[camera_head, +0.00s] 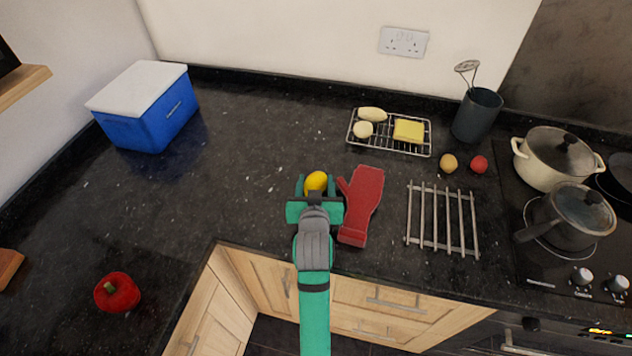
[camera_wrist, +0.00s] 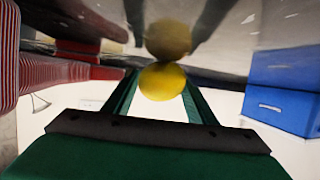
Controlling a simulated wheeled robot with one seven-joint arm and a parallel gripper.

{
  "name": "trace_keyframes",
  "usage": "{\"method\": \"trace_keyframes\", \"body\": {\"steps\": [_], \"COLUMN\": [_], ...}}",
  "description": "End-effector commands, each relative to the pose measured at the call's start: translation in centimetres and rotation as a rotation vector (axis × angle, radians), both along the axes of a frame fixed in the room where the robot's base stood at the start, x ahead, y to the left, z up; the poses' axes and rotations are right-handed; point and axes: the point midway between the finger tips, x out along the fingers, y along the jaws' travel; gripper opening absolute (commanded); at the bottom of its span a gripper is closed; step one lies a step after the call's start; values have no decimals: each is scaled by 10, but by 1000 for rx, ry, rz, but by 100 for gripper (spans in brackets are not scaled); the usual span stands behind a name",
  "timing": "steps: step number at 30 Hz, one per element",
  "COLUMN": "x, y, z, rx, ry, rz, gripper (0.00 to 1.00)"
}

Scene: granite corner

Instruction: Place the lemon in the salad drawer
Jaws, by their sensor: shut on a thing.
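The yellow lemon (camera_head: 316,181) is at the granite worktop in the middle of the head view, just left of the red oven mitt. My gripper (camera_head: 316,186) is shut on it, with one green finger on each side. In the wrist view the lemon (camera_wrist: 162,82) sits between the fingertips (camera_wrist: 160,92), close to the glossy worktop, which mirrors it. I cannot tell whether it touches the worktop. Wooden drawer fronts (camera_head: 385,318) below the worktop are shut; none is marked as the salad drawer.
The red oven mitt (camera_head: 362,205) lies close to my gripper's right. A metal trivet (camera_head: 441,218), a rack (camera_head: 390,132) with food, a potato (camera_head: 448,163), a tomato (camera_head: 479,164) and pots (camera_head: 570,219) are further right. A blue cool box (camera_head: 146,110) and a red pepper (camera_head: 117,293) stand left. The worktop's left-centre is clear.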

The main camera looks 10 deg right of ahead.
Motion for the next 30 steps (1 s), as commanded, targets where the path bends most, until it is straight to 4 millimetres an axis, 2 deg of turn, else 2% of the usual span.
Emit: {"method": "trace_keyframes", "body": {"steps": [8,24,25,26,30], "x": [0,-2,-2,-2,-2], "y": [2,-4,-4,-5,-5], "z": [0,-19,-20,-20,-20], "rx": [0,0,0,0,-1], "ry": [-1,13,14,15,16], "rz": [3,-7,-7,-8,-8], "gripper": [27,27,56,59,59]}}
